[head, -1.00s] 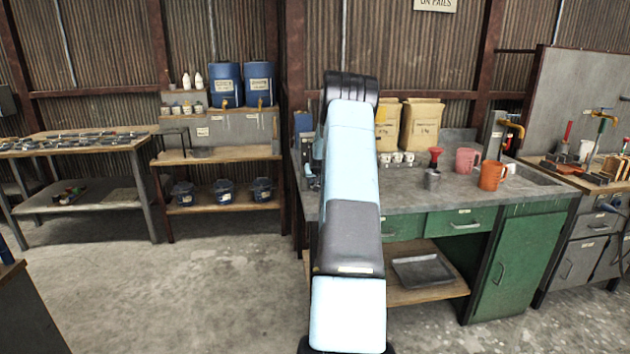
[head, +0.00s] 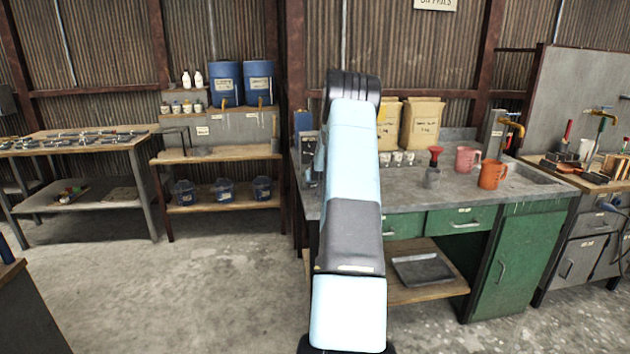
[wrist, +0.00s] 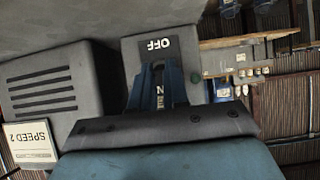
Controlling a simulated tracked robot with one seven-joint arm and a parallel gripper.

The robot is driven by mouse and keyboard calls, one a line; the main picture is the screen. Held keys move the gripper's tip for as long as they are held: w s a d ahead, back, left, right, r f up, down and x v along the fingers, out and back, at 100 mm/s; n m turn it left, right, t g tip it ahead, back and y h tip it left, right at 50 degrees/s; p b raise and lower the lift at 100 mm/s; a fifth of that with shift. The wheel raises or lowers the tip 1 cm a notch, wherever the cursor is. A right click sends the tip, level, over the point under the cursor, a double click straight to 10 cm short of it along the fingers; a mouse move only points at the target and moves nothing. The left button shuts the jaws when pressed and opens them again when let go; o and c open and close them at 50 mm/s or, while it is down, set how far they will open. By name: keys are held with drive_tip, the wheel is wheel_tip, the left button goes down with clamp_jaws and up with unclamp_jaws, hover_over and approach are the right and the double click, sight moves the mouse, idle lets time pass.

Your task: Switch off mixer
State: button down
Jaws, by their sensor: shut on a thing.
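The mixer's grey vented housing (wrist: 50,85) fills the left of the wrist view, with a "SPEED 2" label (wrist: 31,142) beside it. A grey switch box (wrist: 133,48) carries a dark plate marked "OFF" (wrist: 158,44). My gripper (wrist: 160,68) is at this plate, just below the OFF marking in the picture, its fingers close together. It is shut on the mixer switch, which the fingers largely hide. Another marking between the fingers is partly covered. In the head view my arm hides my gripper and most of the mixer.
The grey-topped workbench (head: 400,205) holds a red funnel (head: 435,157), a pink jug (head: 467,159), an orange jug (head: 492,174) and paper sacks (head: 422,122) right of my arm. Shelves with blue drums (head: 258,83) stand left. The concrete floor (head: 180,300) ahead-left is clear.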

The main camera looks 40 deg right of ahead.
drive_tip(key=shift+s+a+f+t+h, duration=0.15)
drive_tip(key=shift+f+t+h, duration=0.3)
drive_tip(key=shift+t, duration=0.35)
drive_tip(key=c, duration=1.1)
unclamp_jaws()
drive_tip(key=shift+s+r, duration=0.1)
drive_tip(key=v, duration=1.3)
drive_tip(key=shift+s+a, duration=0.15)
drive_tip(key=shift+s, duration=0.1)
